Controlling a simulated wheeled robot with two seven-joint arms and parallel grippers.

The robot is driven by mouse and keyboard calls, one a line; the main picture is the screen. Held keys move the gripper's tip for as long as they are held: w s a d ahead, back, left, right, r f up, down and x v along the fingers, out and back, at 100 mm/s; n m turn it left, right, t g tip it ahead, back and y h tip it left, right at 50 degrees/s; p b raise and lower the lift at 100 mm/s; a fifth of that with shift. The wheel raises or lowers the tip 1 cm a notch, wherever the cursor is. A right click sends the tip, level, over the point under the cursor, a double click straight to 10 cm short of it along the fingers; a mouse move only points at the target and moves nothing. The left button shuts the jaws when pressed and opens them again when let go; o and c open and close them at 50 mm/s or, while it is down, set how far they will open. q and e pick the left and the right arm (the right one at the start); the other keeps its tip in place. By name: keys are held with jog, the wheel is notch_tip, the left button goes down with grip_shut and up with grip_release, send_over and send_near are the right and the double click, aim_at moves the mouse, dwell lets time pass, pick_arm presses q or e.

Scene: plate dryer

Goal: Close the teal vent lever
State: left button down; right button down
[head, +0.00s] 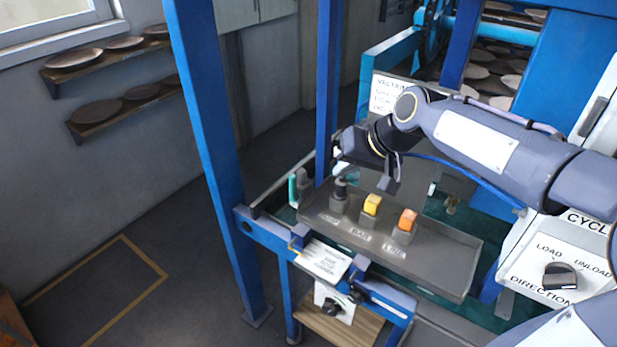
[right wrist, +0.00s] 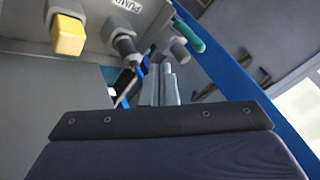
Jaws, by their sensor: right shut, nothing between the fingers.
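The teal vent lever (head: 293,190) stands upright at the far left end of the grey control panel (head: 440,262), beside a grey block. In the right wrist view the teal lever (right wrist: 188,36) slants beyond the fingertips, at the upper right. My right gripper (right wrist: 166,70) is shut and empty, its fingers pointing toward the panel's lever end. A gap seems to lie between fingertips and lever; contact is not visible. In the head view the right gripper (head: 337,154) is partly hidden by its own wrist, above and right of the lever. My left gripper is not in view.
On the panel stand a black knob (head: 340,188), a yellow switch (head: 371,204) and an orange switch (head: 406,219). The black knob (right wrist: 125,46) is close left of the fingers in the wrist view. A blue post (head: 328,90) rises beside the lever. Open floor lies left.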

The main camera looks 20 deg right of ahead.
aim_at(293, 188)
jog(key=p+x, duration=0.1)
jog(key=x, duration=0.6)
jog(key=shift+w+a, duration=0.1)
jog(key=shift+a, duration=0.1)
jog(key=shift+w+a+r+p, duration=0.1)
jog(key=shift+w+a+p, duration=0.15)
jog(key=shift+a, duration=0.35)
jog(key=shift+w+a+p, duration=0.15)
jog(key=shift+a+p, duration=0.2)
jog(key=shift+a, duration=0.25)
jog(key=shift+w+a, duration=0.15)
jog(key=shift+a, duration=0.35)
